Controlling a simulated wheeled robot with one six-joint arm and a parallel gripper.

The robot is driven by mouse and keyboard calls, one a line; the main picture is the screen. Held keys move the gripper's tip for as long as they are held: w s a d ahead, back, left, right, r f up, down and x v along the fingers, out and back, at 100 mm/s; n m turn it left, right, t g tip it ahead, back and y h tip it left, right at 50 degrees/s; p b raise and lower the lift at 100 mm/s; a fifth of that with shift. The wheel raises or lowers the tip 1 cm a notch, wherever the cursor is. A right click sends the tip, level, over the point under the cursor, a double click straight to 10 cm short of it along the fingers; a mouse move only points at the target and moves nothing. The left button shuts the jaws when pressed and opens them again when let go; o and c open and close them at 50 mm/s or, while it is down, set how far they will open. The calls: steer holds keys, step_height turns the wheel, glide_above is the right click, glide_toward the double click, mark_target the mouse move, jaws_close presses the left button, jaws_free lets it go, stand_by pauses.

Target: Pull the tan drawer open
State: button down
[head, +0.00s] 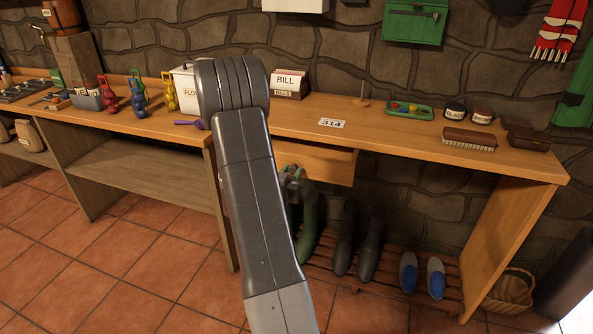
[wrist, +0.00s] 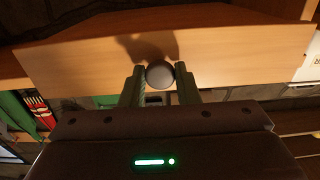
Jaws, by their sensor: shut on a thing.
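The tan drawer (head: 325,165) is under the front edge of the wooden bench, partly hidden by my arm in the head view. Its plain tan front (wrist: 90,62) spans the wrist view, with a round grey knob (wrist: 160,75) on it. My gripper (wrist: 160,82) has its two fingers on either side of the knob, shut on it. In the head view my gripper (head: 291,180) is low in front of the drawer, mostly behind my arm. I cannot tell how far the drawer stands out from the bench.
The bench top (head: 400,125) above carries a 314 card (head: 332,123), a BILL box (head: 290,84), a green tray (head: 409,110) and brushes. Boots (head: 345,238) and slippers (head: 408,272) stand on a slatted rack below. Tiled floor (head: 150,270) lies open at the left.

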steer(key=b+v, duration=0.2)
steer(key=v, duration=0.7)
steer(key=shift+s, duration=0.25)
steer(key=shift+a, duration=0.1)
steer(key=c, duration=1.1)
jaws_free()
steer(key=v, duration=1.3)
steer(key=shift+s, duration=0.4)
steer(key=shift+a+r, duration=0.1)
